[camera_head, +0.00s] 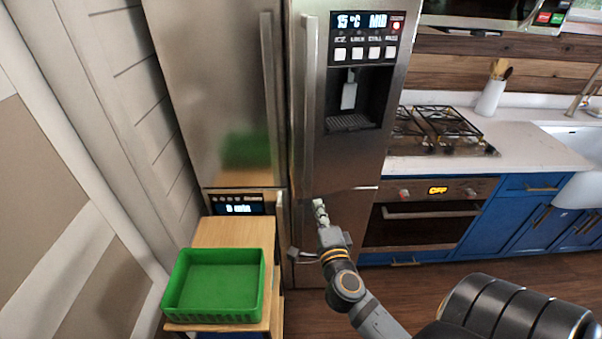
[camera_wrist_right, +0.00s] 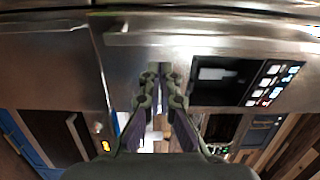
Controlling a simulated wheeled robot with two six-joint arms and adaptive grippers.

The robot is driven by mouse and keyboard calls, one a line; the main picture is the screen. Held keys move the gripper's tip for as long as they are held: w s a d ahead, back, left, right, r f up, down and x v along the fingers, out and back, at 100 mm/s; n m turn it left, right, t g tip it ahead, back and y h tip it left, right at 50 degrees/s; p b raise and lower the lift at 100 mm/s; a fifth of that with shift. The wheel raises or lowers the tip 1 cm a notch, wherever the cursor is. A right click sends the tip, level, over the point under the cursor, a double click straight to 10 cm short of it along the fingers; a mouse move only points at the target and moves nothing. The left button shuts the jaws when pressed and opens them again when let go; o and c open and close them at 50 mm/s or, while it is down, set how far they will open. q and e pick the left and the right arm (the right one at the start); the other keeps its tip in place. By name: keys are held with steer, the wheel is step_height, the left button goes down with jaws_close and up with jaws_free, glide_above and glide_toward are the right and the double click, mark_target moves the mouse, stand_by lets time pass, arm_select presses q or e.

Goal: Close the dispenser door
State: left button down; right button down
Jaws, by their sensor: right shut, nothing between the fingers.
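The dispenser door (camera_head: 338,165) is the right-hand steel fridge door, with a lit control panel and a dark dispenser recess (camera_head: 357,98). It has a tall vertical handle (camera_head: 309,95) along its left side. It looks nearly flush with the fridge front; I cannot tell whether a small gap remains. My right gripper (camera_head: 319,204) is shut and empty just in front of the door's lower left part, below the handle. In the right wrist view, the shut fingers (camera_wrist_right: 162,78) point at the steel front, near the recess (camera_wrist_right: 218,80). Contact is unclear. My left gripper is out of view.
A green crate (camera_head: 216,254) sits on a wooden stand at lower left, close to the other tall steel door (camera_head: 215,90). An oven (camera_head: 425,215) with a gas hob and blue cabinets (camera_head: 530,215) lie to the right.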

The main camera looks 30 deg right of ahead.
mark_target(308, 173)
steer(key=p+x, duration=0.2)
steer(key=x, duration=1.1)
steer(key=shift+p, duration=0.3)
steer(key=shift+w+d, duration=0.2)
steer(key=shift+w, duration=0.2)
steer(key=w+h, duration=0.1)
steer(key=w+m+g, duration=0.1)
steer(key=w, duration=0.1)
steer(key=w+h, duration=0.1)
steer(key=w, duration=0.1)
steer(key=shift+d+m+h, duration=0.25)
steer(key=shift+m+h, duration=0.05)
steer(key=shift+m, duration=0.1)
steer(key=shift+g, duration=0.3)
steer(key=shift+r, duration=0.2)
